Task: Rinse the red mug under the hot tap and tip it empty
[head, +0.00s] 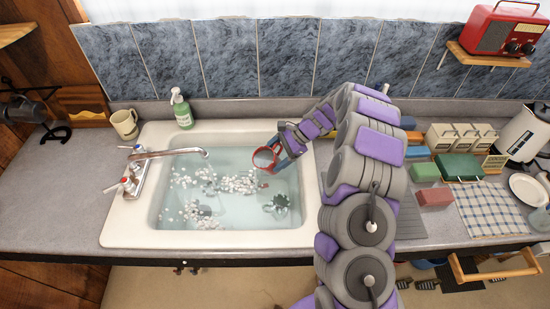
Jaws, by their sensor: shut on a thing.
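The red mug (265,158) is in my gripper (277,155), over the right part of the sink near its right rim. The mug's opening faces up and toward the camera, and its inside looks pale grey. My gripper is shut on it and hides part of its right side. The chrome tap (172,153) stands on the left rim of the sink (125,229), with its spout reaching right over the basin. The mug is to the right of the spout end, apart from it.
The basin holds water with white foam clumps (240,184) and a dark green item (278,203). A green soap bottle (181,110) and a beige mug (125,124) stand behind the sink. Sponges, boxes and a kettle (522,137) crowd the right counter. The left counter is mostly clear.

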